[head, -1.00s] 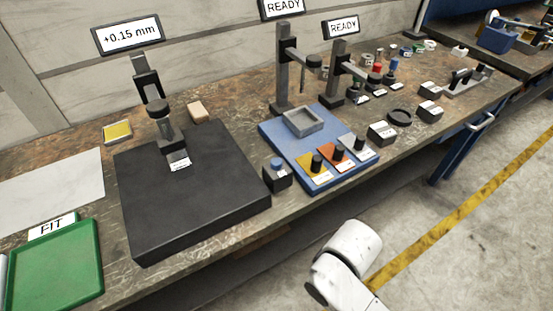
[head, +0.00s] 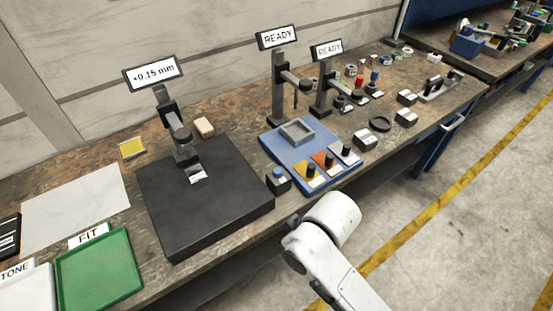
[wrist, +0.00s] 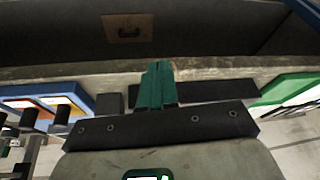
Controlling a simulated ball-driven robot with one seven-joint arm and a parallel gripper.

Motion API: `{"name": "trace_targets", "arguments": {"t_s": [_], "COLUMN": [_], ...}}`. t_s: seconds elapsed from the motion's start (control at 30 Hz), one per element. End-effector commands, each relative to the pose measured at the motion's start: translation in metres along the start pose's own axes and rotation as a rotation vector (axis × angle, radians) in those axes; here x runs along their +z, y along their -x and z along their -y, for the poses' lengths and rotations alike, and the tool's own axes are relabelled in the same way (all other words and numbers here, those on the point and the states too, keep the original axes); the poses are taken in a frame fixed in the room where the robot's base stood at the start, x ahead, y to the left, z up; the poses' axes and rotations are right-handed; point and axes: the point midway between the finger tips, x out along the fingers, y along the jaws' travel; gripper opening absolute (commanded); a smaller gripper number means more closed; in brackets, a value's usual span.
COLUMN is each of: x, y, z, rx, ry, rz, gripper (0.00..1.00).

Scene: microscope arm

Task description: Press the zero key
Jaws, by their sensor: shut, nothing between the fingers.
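A small black box with a blue-grey button (head: 279,176), which looks like the zero key, stands on the bench between the black granite-like slab (head: 200,225) and the blue board. The gauge stand (head: 170,118) on the slab carries a display (head: 153,72) reading +0.15 mm. In the wrist view, my gripper (wrist: 157,85) has green fingers closed together, empty, in front of the bench edge. A dark block (wrist: 110,103) shows just left of the fingers and may be the key's box. My fingers are out of sight in the head view.
The blue board (head: 290,155) has several coloured plates with black knobs. Two stands with READY displays (head: 278,37) rise behind it. A green FIT tray (head: 100,270) lies at the left. The bench's front edge runs below the slab; open floor lies right.

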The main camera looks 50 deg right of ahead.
Motion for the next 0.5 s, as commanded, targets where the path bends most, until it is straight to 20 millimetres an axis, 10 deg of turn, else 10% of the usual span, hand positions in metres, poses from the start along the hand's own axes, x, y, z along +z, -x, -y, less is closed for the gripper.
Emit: {"name": "trace_targets", "arguments": {"t_s": [0.13, 0.5], "x": [-0.064, -0.167], "y": [0.037, 0.038], "z": [-0.005, -0.086], "rx": [-0.057, -0.241], "ry": [-0.071, -0.318], "rz": [-0.096, -0.250], "gripper": [0.00, 0.00]}}
